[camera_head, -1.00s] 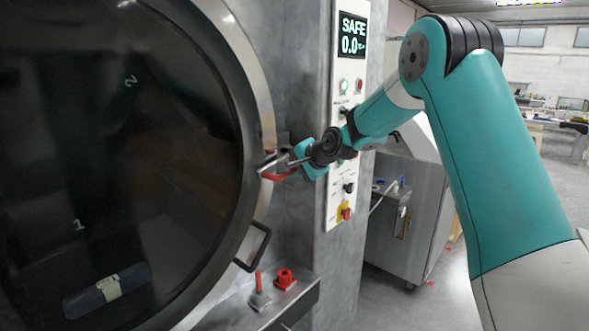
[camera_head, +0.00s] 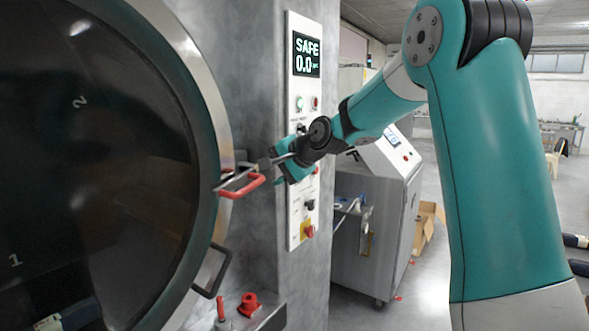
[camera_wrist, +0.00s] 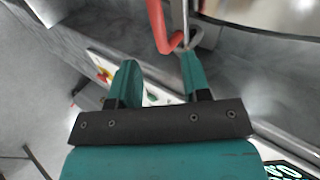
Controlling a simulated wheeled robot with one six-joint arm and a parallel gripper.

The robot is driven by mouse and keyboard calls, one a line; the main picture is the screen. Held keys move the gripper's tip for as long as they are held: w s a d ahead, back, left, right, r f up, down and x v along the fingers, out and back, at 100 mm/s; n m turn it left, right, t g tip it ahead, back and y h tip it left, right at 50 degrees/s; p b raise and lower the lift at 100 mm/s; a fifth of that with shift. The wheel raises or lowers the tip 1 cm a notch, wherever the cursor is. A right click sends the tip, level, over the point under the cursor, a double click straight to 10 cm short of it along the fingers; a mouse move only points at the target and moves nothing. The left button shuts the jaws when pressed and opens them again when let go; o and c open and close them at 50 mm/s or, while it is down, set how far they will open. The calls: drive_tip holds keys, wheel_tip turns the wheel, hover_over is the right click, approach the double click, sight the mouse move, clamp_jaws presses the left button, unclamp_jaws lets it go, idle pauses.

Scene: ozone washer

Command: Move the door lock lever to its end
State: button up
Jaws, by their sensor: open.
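The red lever handle (camera_head: 243,186) sits on the right rim of the round washer door (camera_head: 213,110). It sticks out to the right of the rim, roughly level.
A control panel (camera_head: 303,130) reading SAFE 0.0 stands behind my gripper. A black door handle (camera_head: 212,270) is below the lever. A red knob (camera_head: 249,304) sits on a low ledge. A grey cabinet (camera_head: 378,215) stands to the right, with open floor beyond.

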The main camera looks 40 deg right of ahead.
drive_tip(key=b+v, duration=0.1)
drive_tip(key=v, duration=0.7)
drive_tip(key=shift+b, duration=0.3)
